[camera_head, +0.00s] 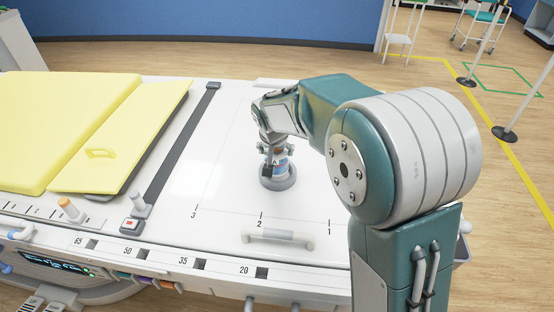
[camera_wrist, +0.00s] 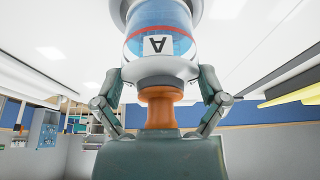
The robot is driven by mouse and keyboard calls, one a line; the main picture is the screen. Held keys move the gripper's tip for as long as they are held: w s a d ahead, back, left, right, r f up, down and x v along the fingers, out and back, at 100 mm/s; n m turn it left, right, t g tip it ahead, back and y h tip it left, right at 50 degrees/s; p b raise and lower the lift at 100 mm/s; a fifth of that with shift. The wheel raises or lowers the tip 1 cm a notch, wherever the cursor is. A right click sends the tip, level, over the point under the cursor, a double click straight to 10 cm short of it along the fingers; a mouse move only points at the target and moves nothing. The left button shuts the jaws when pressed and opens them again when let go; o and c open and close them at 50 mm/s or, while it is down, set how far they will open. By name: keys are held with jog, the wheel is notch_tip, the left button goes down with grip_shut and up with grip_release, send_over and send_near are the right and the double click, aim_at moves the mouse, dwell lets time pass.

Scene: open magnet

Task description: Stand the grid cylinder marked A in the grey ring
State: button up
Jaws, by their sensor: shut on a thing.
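The grid cylinder marked A (camera_head: 281,160) is upright at the grey ring (camera_head: 278,184) on the white table. Its lower end appears to be inside the ring, but I cannot tell whether it rests on the bottom. In the wrist view the cylinder (camera_wrist: 158,48) shows a blue band, a red stripe and an upside-down letter A. Its orange end (camera_wrist: 160,108) lies between the fingers. My gripper (camera_wrist: 160,82) is shut on the cylinder. In the head view my gripper (camera_head: 272,146) is above the ring and partly hides the cylinder.
A yellow pad (camera_head: 70,120) lies on the left of the table. A dark rail (camera_head: 180,145) runs beside it. A white handle (camera_head: 278,237) is at the front, near the printed lines. The white surface around the ring is clear.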

aim_at(277, 161)
jog(key=shift+w+d+f, duration=0.1)
jog(key=shift+w+f, duration=0.3)
jog(key=shift+f, duration=0.1)
jog(key=shift+w+d+f, duration=0.1)
jog(key=shift+w+f, duration=0.05)
jog(key=shift+f, duration=1.5)
jog(key=shift+f, duration=0.25)
jog(key=o, duration=1)
jog(key=shift+c, duration=0.2)
